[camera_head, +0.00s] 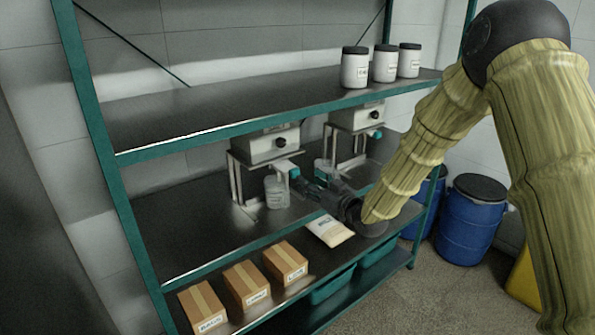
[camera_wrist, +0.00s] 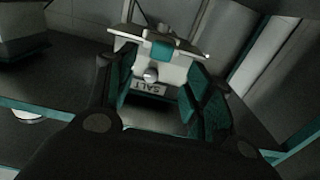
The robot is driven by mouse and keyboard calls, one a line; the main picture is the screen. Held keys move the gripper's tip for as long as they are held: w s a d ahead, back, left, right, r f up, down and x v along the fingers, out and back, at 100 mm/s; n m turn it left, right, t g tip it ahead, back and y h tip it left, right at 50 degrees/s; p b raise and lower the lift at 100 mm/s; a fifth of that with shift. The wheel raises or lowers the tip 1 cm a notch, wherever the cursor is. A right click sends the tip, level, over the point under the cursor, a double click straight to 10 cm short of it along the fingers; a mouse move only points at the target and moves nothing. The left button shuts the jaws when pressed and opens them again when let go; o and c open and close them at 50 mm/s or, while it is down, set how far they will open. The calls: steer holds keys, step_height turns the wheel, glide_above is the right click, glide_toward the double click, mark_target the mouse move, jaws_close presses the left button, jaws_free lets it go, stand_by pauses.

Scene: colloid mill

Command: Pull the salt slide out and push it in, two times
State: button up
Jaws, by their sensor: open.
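The salt slide shows in the wrist view as a pale plate with a teal block (camera_wrist: 162,50) and a round silver knob (camera_wrist: 150,75). A "SALT" label (camera_wrist: 149,88) reads upside down just below the knob. My gripper (camera_wrist: 158,84) is open, its teal-padded fingers on either side of the knob and label in the picture. No finger clearly touches the knob. In the head view, my gripper (camera_head: 306,184) is at the front of the left dispenser (camera_head: 266,146), close to its teal block (camera_head: 294,171). How far the slide is out I cannot tell.
A clear jar (camera_head: 277,191) stands under the left dispenser. A second dispenser (camera_head: 356,117) stands to the right. White jars (camera_head: 355,67) stand on the upper shelf (camera_head: 230,108), above my gripper.

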mark_target(297, 173)
steer(key=shift+p+x, duration=1.25)
steer(key=shift+x, duration=2.3)
steer(key=shift+c, duration=0.4)
jaws_close()
